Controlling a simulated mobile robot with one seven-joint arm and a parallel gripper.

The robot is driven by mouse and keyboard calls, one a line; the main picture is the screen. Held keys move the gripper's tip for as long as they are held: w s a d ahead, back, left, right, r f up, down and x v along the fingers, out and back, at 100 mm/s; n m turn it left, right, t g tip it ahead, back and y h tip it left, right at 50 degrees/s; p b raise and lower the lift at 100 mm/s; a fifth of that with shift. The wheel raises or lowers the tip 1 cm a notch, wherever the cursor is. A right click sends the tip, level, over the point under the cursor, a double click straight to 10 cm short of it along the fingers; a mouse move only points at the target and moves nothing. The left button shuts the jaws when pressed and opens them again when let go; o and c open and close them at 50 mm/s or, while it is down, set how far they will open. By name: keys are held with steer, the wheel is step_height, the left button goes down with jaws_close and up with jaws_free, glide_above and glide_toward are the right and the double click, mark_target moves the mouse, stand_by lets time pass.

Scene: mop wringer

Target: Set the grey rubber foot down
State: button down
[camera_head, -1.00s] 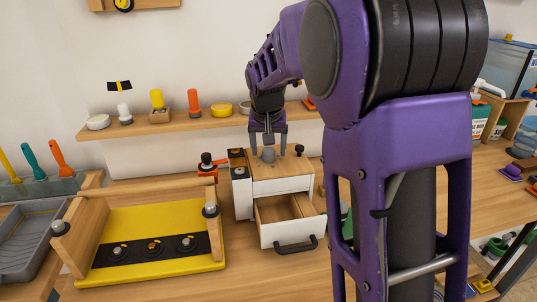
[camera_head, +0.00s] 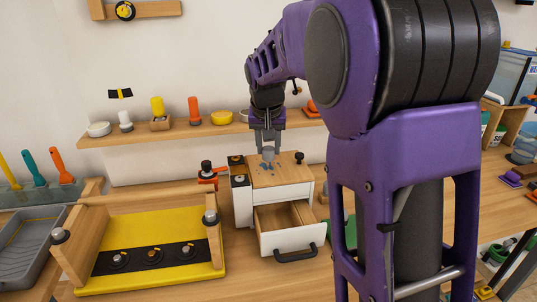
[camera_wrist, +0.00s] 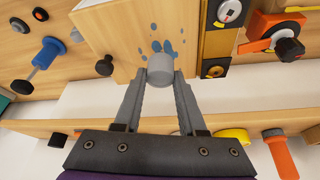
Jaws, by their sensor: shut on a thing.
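The grey rubber foot (camera_head: 268,154) is a short grey cylinder over the wooden top of a small white drawer cabinet (camera_head: 292,192). My gripper (camera_head: 268,148) points down with its fingers on either side of the foot and is shut on it. In the wrist view the foot (camera_wrist: 160,68) sits between the two fingertips. Several blue-grey spots (camera_wrist: 168,45) mark the wooden top around and beyond the foot. I cannot tell whether the foot's underside touches the top; the contact is hidden.
The cabinet's drawer (camera_head: 290,238) stands open at the front. A dark knob (camera_head: 299,157) rises at the top's back right corner. A red-and-black clamp (camera_head: 208,173) is to the left. A wooden shelf (camera_head: 180,133) with several items runs behind. A yellow board (camera_head: 150,225) lies front left.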

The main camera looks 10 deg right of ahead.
step_height(320, 180, up, 6)
steer(key=shift+r+p, duration=0.25)
steer(key=shift+p, duration=0.2)
steer(key=shift+s+d+r, duration=0.1)
steer(key=shift+s+r, duration=0.1)
steer(key=s+f+n+y+p, duration=0.2)
steer(key=s+f+n+p, duration=0.2)
steer(key=s, duration=0.5)
steer(key=b, duration=0.7)
glide_above(275, 224)
steer(key=s, duration=0.2)
steer(key=shift+n, duration=0.3)
step_height(275, 224, down, 13)
steer(key=shift+w+d+f, duration=0.1)
steer(key=shift+w, duration=0.05)
steer(key=shift+f+b, duration=1.65)
steer(key=shift+f, duration=0.8)
